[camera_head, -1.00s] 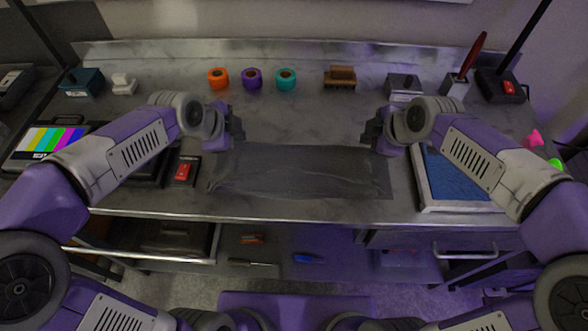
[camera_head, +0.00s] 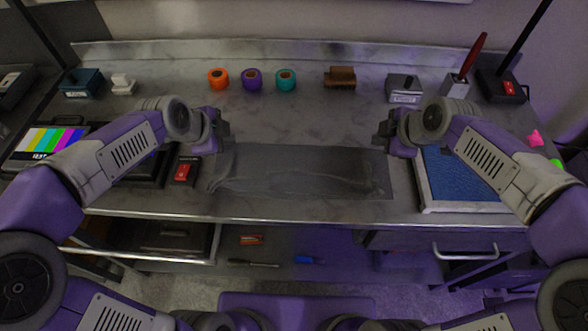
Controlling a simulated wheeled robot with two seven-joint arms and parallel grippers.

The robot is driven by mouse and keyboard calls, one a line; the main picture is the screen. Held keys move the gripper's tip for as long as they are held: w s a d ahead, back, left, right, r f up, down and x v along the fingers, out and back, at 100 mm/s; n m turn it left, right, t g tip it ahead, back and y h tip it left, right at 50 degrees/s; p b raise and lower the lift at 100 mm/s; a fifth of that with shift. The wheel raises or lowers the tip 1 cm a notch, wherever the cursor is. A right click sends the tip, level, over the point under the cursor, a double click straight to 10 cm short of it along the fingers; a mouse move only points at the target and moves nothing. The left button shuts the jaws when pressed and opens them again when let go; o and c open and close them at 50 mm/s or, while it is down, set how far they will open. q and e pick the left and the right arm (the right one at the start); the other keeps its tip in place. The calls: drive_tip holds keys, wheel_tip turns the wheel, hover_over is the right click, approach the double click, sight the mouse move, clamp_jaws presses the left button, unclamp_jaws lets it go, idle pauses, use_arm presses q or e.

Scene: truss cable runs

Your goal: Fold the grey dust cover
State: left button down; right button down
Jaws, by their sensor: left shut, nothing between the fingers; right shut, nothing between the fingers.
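The grey dust cover (camera_head: 300,171) lies as a flat, wide strip on the metal workbench, with wrinkles along its surface and a raised fold line near its front left. My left gripper (camera_head: 222,143) is shut and empty at the cover's far left corner. My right gripper (camera_head: 388,146) is shut and empty at the far right corner. I cannot tell whether either fingertip touches the cloth.
A red-switch box (camera_head: 183,171) sits just left of the cover and a blue-topped tray (camera_head: 462,178) to its right. Orange (camera_head: 218,79), purple (camera_head: 252,79) and teal (camera_head: 286,79) tape rolls and a brown brush (camera_head: 340,78) stand behind. The bench between them and the cover is clear.

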use_arm(q)
drive_tip(key=shift+f, duration=0.1)
use_arm(e)
drive_tip(key=shift+r, duration=0.1)
drive_tip(key=shift+f, duration=0.2)
drive_tip(key=shift+f, duration=0.25)
